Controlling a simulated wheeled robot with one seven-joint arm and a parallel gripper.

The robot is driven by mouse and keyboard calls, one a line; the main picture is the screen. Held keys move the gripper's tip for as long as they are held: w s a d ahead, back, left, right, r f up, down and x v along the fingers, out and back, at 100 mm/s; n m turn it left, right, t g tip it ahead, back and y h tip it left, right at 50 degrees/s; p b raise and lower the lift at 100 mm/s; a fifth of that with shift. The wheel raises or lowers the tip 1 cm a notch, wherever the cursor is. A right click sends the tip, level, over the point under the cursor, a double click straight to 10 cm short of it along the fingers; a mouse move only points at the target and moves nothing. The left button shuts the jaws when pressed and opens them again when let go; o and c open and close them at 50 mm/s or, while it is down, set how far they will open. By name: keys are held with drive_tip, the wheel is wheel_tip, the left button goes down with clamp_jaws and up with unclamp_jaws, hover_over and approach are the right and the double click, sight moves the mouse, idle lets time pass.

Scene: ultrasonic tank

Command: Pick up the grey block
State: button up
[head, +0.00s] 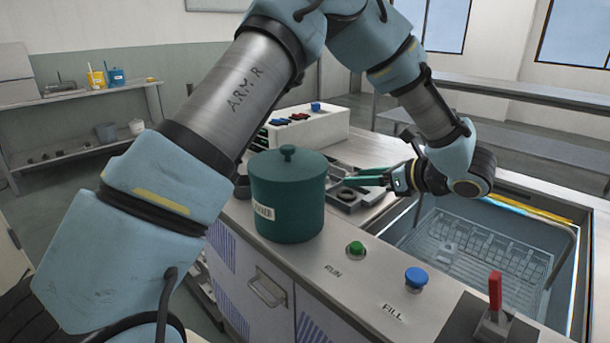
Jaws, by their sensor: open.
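My gripper (362,176) reaches in from the right over the steel counter, just right of the green lidded pot. Its green fingers point left and are apart, with nothing seen between them. Grey blocky parts (348,198) lie on the counter just below the fingers, partly hidden by the gripper and the pot. A small light grey block-like piece (448,249) sits in the wire basket inside the tank. I cannot tell for sure which of these is the grey block. Whether the fingers touch the parts below is also unclear.
The green pot (288,195) stands close to the gripper. The front panel carries a green button (355,248), a blue button (416,277) and a red lever (495,290). The open tank (485,240) lies to the right. A white box (308,132) with coloured switches stands behind.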

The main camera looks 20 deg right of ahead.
sight(344, 191)
drive_tip(key=p+x, duration=0.1)
drive_tip(key=x, duration=0.4)
drive_tip(key=shift+a+r, duration=0.1)
drive_tip(key=shift+r, duration=0.05)
drive_tip(key=shift+f+p+x, duration=0.15)
drive_tip(key=shift+p+x, duration=0.6)
drive_tip(key=shift+x, duration=0.8)
drive_tip(key=shift+f+p+x, duration=0.1)
drive_tip(key=shift+p+x, duration=0.65)
drive_tip(key=shift+x, duration=0.8)
drive_tip(key=shift+s+a, duration=0.1)
drive_tip(key=shift+s, duration=0.05)
clamp_jaws()
